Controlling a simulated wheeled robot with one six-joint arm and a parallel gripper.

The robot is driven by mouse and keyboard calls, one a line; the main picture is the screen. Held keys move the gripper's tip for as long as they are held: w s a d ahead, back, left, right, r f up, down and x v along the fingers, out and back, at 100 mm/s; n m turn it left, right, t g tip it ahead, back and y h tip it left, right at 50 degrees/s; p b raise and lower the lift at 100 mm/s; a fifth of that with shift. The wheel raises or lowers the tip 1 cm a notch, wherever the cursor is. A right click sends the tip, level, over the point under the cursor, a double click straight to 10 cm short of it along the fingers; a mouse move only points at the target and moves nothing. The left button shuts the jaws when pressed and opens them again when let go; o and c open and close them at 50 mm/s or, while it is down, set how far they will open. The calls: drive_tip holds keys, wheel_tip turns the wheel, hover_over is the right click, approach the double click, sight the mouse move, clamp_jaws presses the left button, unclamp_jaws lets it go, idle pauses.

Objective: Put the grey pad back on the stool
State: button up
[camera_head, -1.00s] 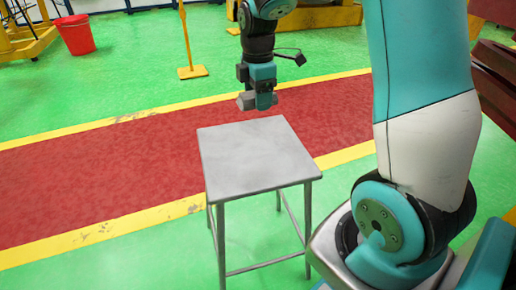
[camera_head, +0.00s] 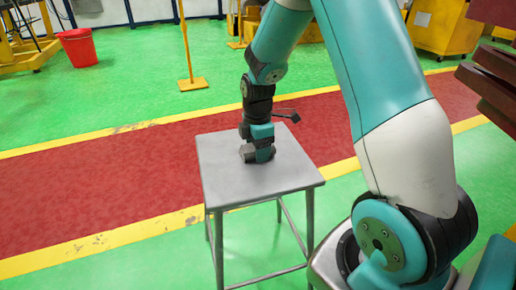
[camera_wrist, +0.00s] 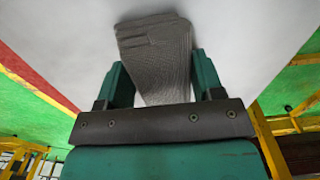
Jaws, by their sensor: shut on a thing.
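The grey pad (camera_wrist: 160,62) is between the two teal fingers of my gripper (camera_wrist: 158,80) in the wrist view. Its textured, stepped end points away from the gripper. My gripper (camera_head: 258,158) is shut on it, low over the middle of the stool's grey top (camera_head: 225,183) in the head view. A small part of the pad shows there beside the fingers. The stool top (camera_wrist: 265,35) fills the wrist view behind the pad. I cannot tell whether the pad touches the top.
The stool stands on the green floor, by a red walkway (camera_head: 110,175) with yellow edges. A yellow post (camera_head: 186,50) on a flat base and a red bucket (camera_head: 78,47) stand farther back. The stool top around my gripper is clear.

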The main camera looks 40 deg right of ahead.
drive_tip(key=shift+f, duration=0.1)
drive_tip(key=o, duration=0.9)
wheel_tip(320, 180, up, 12)
drive_tip(key=p, duration=0.3)
drive_tip(key=s+a+r+m+y, duration=0.1)
drive_tip(key=s+a+r+m, duration=0.15)
drive_tip(key=a, duration=0.35)
drive_tip(key=s+a+r+m+y, duration=0.1)
drive_tip(key=s+a+r, duration=0.25)
drive_tip(key=a, duration=0.25)
drive_tip(key=s+a+r+m, duration=0.1)
drive_tip(key=s+a, duration=0.2)
drive_tip(key=s, duration=0.2)
drive_tip(key=s+a+m+y, duration=0.1)
drive_tip(key=s+a+m, duration=0.1)
drive_tip(key=s+a, duration=0.2)
drive_tip(key=s+a+r+m+y, duration=0.1)
drive_tip(key=s+a, duration=0.2)
drive_tip(key=s, duration=0.4)
drive_tip(key=shift+s+a+r, duration=0.15)
drive_tip(key=shift+a+r, duration=0.05)
drive_tip(key=shift+r, duration=0.15)
